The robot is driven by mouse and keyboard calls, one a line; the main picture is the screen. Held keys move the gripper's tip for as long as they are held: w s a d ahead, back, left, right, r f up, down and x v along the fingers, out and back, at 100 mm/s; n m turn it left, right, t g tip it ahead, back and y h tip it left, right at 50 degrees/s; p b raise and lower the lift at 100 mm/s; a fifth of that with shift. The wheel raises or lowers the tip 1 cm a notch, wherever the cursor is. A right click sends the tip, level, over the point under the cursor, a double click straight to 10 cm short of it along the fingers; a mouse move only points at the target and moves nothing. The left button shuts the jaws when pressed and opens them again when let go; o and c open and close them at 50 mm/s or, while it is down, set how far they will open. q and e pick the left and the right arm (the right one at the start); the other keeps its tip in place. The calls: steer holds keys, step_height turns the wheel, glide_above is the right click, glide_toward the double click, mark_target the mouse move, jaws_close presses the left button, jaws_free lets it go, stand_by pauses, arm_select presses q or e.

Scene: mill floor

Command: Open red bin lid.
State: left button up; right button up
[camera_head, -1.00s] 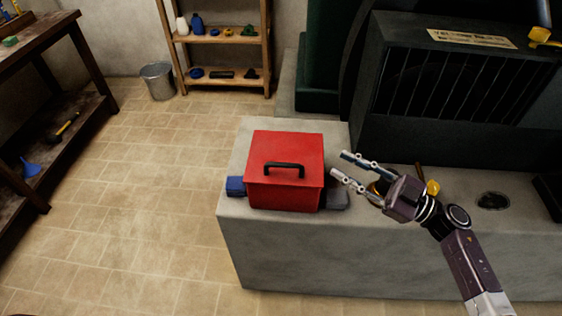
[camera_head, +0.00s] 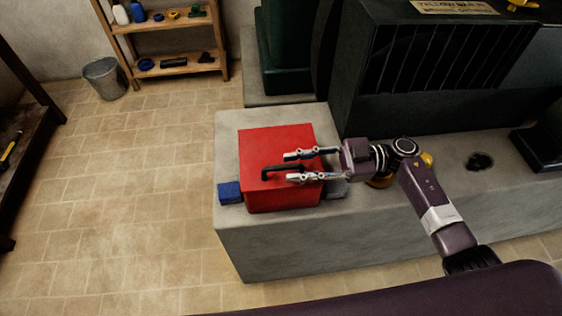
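The red bin (camera_head: 283,195) stands on the concrete ledge with its lid (camera_head: 262,145) shut. A black bar handle (camera_head: 267,174) sits on the lid. My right gripper (camera_head: 288,167) reaches in from the right over the lid, its two fingers apart and pointing left. The fingertips are at the right end of the handle, one on its far side and one on its near side in the picture. I cannot tell whether they touch the handle. My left gripper is not in view.
The concrete ledge (camera_head: 240,240) carries a blue block (camera_head: 230,192) left of the bin and a grey block (camera_head: 335,188) right of it. A dark machine (camera_head: 430,75) stands behind. A shelf (camera_head: 175,43) and a metal bucket (camera_head: 104,77) are at the back left.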

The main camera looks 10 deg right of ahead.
mark_target(271, 169)
steer(key=a, duration=0.3)
steer(key=shift+a+p, duration=0.2)
steer(key=shift+p, duration=0.1)
steer(key=c, duration=0.6)
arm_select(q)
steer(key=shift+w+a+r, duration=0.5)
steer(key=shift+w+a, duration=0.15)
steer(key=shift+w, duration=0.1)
arm_select(e)
jaws_close()
